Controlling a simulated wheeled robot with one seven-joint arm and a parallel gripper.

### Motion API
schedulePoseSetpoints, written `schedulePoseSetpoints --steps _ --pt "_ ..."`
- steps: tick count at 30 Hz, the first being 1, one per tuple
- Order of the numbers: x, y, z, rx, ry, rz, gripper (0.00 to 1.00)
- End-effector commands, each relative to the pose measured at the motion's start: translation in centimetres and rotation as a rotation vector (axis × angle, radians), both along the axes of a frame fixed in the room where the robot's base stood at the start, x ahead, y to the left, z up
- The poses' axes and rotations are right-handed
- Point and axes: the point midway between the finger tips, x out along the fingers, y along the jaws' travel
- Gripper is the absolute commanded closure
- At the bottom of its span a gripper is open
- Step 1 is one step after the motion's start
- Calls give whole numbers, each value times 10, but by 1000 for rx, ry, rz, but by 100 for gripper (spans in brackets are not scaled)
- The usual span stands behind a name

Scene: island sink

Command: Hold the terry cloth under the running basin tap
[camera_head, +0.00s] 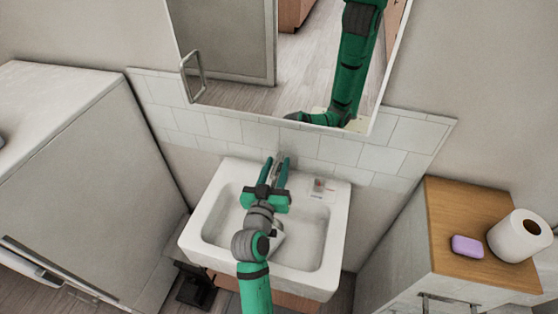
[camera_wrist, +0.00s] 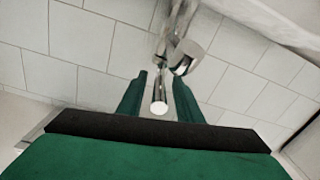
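The white basin (camera_head: 331,245) stands against the tiled wall. My gripper (camera_head: 276,164) reaches over it toward the tap at the back. In the wrist view, the metal tap (camera_wrist: 159,101) shows between the two green fingers of my gripper (camera_wrist: 160,78). The fingers are apart, one on each side of the spout, and I cannot tell whether they touch it. No cloth shows between them. A pale grey shape (camera_head: 277,238) in the basin is partly hidden by my arm; I cannot tell what it is. No running water can be made out.
A mirror (camera_head: 226,45) hangs low above the tiles. A wooden-topped cabinet (camera_head: 450,222) at the right bears a purple soap bar (camera_head: 467,246) and a toilet roll (camera_head: 520,236). A large white unit (camera_head: 85,170) stands at the left. A small red-marked item (camera_head: 320,186) is on the basin's back rim.

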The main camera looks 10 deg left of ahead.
Motion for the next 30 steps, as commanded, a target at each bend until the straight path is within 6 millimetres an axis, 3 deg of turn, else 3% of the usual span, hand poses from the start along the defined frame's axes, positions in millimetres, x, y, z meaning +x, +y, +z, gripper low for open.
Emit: schedulePoseSetpoints --steps 6,16,17,21,30 --pt "20 -1 0 0 1 -2 68" --pt "23 -3 0 0 0 -3 68" --pt "23 -3 0 0 0 -3 70" --pt "23 -2 0 0 1 -2 100" --pt "27 -14 2 4 20 -22 100"
